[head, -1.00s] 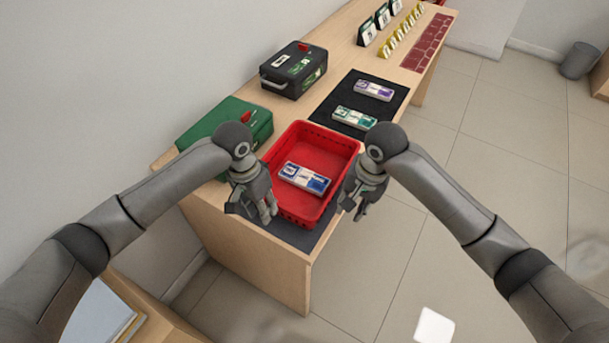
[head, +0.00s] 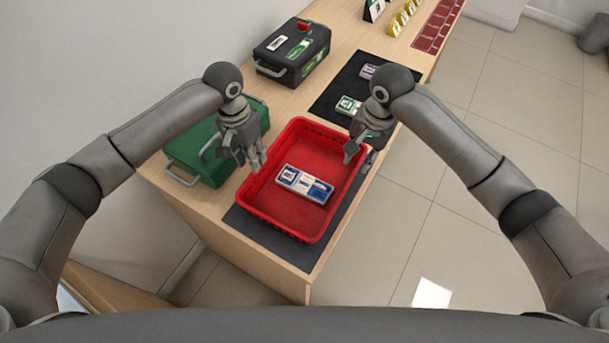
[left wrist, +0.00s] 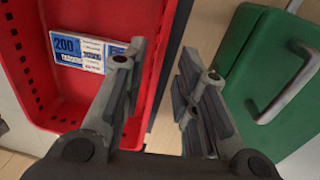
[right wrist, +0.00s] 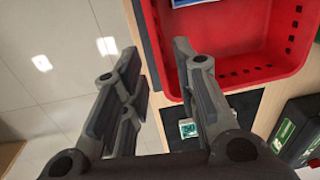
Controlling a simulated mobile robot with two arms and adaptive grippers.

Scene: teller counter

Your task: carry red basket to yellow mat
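The red basket (head: 330,226) sits on a dark mat (head: 258,230) at the near end of the counter, with a blue-and-white banknote bundle (head: 304,184) inside. It also shows in the left wrist view (left wrist: 40,104) and right wrist view (right wrist: 245,38). My left gripper (head: 253,164) is open and empty beside the basket's left rim; the left wrist view shows its fingers spread between the basket and the green case. My right gripper (head: 359,152) is open and empty by the basket's far right rim. No yellow mat can be made out.
The green case (head: 205,148) stands close to the basket's left. A black case (head: 291,52) is farther back. Another dark mat (head: 333,87) holds two bundles behind the basket.

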